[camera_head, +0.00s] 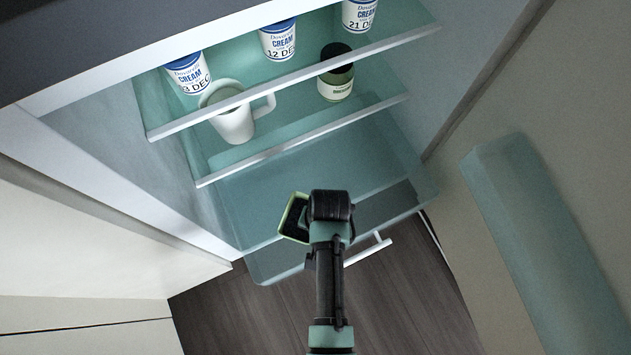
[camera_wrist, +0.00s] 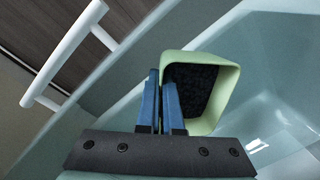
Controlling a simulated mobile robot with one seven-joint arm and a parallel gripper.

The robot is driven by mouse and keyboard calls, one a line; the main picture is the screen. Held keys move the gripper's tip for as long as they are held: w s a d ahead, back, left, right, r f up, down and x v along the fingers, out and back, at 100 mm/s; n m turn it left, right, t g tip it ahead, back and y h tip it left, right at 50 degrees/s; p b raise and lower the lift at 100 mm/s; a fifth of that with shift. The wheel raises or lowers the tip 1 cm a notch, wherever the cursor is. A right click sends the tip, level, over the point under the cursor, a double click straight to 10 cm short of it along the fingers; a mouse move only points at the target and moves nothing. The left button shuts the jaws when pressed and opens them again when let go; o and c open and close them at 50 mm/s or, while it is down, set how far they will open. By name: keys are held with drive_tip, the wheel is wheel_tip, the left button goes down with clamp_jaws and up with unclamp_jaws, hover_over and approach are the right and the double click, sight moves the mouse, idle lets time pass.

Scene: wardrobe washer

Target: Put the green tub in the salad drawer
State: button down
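The green tub (camera_head: 292,218) is pale green with dark contents. In the wrist view the tub (camera_wrist: 226,98) is tilted, its open mouth facing the camera. My gripper (camera_wrist: 160,98) has its two blue fingers close together at the tub's left wall, pinching that wall. In the head view my wrist hides the fingers and part of the tub. The salad drawer (camera_head: 273,268) is clear teal with a white bar handle (camera_head: 370,249), and it stands pulled out at the fridge bottom. The tub appears over the drawer; its exact height above the floor of it is unclear.
On the fridge shelves above stand several cream pots (camera_head: 278,40), a white mug (camera_head: 235,122) and a dark jar with a green label (camera_head: 336,75). The open fridge door with a teal bin (camera_head: 545,250) is at right. A white panel (camera_head: 90,230) is at left.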

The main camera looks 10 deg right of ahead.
drive_tip(key=shift+f+b, duration=1.65)
drive_tip(key=shift+f, duration=1.3)
drive_tip(key=shift+f, duration=0.3)
drive_tip(key=c, duration=0.7)
unclamp_jaws()
drive_tip(key=shift+r, duration=0.1)
wheel_tip(320, 180, up, 10)
drive_tip(key=p, duration=1.1)
drive_tip(key=shift+p, duration=0.3)
drive_tip(key=r+p, duration=0.2)
drive_tip(key=r, duration=0.2)
drive_tip(key=r+p, duration=0.2)
drive_tip(key=r, duration=0.2)
drive_tip(key=d+r+p, duration=0.1)
drive_tip(key=r+p, duration=0.2)
drive_tip(key=r, duration=0.1)
drive_tip(key=shift+s+d+r, duration=0.1)
drive_tip(key=shift+s+r, duration=0.15)
drive_tip(key=shift+r, duration=0.1)
